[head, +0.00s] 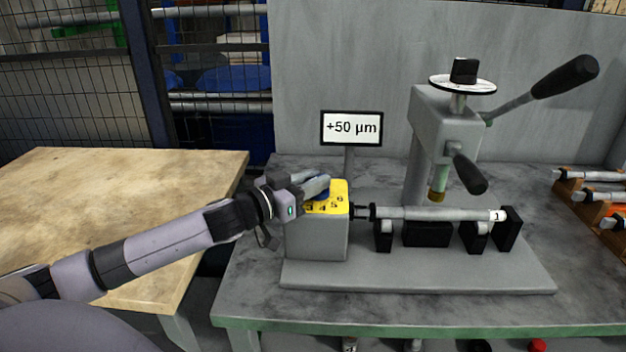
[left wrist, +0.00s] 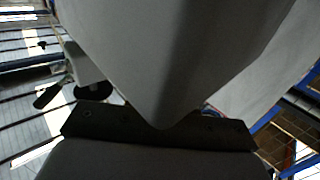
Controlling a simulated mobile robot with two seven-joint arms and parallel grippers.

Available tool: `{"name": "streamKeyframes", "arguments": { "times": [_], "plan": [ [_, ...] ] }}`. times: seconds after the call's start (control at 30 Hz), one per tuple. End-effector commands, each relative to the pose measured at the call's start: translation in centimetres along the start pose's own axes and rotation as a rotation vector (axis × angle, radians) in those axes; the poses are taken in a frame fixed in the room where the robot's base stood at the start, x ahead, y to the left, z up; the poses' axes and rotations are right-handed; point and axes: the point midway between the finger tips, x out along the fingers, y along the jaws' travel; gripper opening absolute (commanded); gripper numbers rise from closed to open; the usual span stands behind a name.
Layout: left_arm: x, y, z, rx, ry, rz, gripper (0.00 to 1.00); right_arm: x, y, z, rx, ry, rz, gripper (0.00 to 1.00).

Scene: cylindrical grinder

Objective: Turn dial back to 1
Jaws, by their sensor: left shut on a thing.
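The dial's yellow numbered plate (head: 340,194) lies on top of the grey block at the left end of the grinder. Digits including 4, 5 and 6 show on it. My left gripper (head: 318,188) is over the left part of this plate, shut on the dial knob, a blue piece of which shows (head: 320,196). The fingers hide most of the knob and the lower digits, so its setting cannot be read. In the left wrist view, large grey surfaces fill the middle and the dial cannot be made out. My right gripper is not in view.
A display (head: 351,128) behind the dial reads "+50 µm". A shaft (head: 430,213) lies across black supports right of the dial. A press-like column with black-handled levers (head: 565,77) stands behind it. A wooden table (head: 120,200) is at left; a rack of shafts (head: 590,195) at far right.

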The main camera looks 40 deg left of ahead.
Motion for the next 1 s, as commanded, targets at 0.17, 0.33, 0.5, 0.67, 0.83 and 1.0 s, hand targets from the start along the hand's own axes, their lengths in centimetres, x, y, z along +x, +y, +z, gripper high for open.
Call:
{"name": "streamKeyframes", "arguments": {
  "times": [0.17,0.33,0.5,0.67,0.83,1.0],
  "plan": [
    [0.0,-0.2,-0.3,0.003,-0.004,0.079,0.0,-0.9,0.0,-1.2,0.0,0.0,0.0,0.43],
    [0.1,-0.4,-0.5,0.003,-0.003,0.189,0.0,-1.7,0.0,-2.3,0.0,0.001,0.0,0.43],
    [0.1,-0.5,-0.4,0.003,-0.001,0.299,0.0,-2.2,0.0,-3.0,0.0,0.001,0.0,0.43],
    [0.1,-0.6,-0.2,0.002,-0.001,0.386,0.0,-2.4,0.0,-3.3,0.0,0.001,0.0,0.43],
    [0.2,-0.7,-0.1,0.001,0.0,0.454,0.0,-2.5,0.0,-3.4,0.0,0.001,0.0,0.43],
    [0.2,-0.6,0.0,0.0,0.0,0.492,0.0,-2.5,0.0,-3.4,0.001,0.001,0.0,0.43]
  ]
}}
